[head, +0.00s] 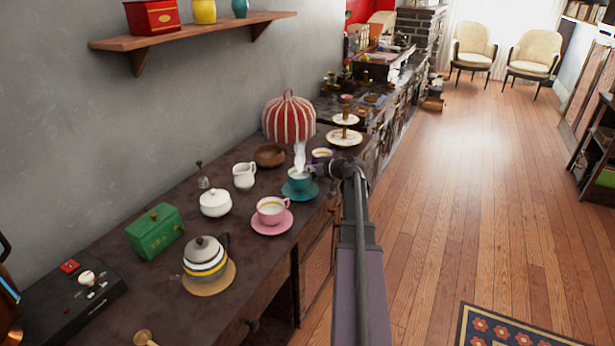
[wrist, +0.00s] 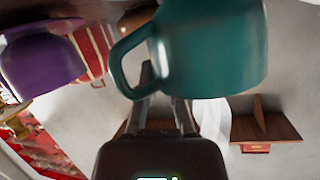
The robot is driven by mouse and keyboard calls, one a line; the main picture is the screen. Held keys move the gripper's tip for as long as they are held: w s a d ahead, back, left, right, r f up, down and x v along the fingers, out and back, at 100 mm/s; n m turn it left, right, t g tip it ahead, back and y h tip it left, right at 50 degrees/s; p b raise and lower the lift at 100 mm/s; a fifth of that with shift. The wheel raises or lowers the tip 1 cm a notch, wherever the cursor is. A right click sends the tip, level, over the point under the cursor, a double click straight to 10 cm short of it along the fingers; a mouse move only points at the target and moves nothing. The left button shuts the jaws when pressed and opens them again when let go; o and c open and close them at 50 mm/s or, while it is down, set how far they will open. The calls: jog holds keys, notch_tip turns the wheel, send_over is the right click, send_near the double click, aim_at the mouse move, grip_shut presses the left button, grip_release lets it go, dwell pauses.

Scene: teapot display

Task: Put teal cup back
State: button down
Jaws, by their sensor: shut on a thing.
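The teal cup (head: 299,181) is at its teal saucer (head: 311,193) near the front edge of the dark counter. I cannot tell whether the cup rests on the saucer or hangs just above it. My gripper (head: 313,171) reaches in from the right and is shut on the teal cup. In the wrist view, which looks upside down, the teal cup (wrist: 215,50) fills the top middle, its handle on the left. The fingers of my gripper (wrist: 165,92) are at the cup's handle side; their exact contact is partly hidden.
A pink cup (head: 271,208) on a pink saucer (head: 272,228) stands close in front. A purple cup (head: 322,155) is just behind, also in the wrist view (wrist: 40,65). A white creamer (head: 244,176), striped cosy (head: 289,117) and tiered stand (head: 344,138) are nearby.

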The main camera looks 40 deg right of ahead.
jog(key=shift+f+b, duration=0.35)
jog(key=shift+f, duration=0.25)
jog(key=shift+f, duration=0.1)
jog(key=c, duration=0.8)
grip_release()
jog(key=shift+s+r, duration=0.3)
jog(key=p+v, duration=0.4)
jog(key=v, duration=0.7)
jog(key=shift+s, duration=0.15)
jog(key=shift+d, duration=0.1)
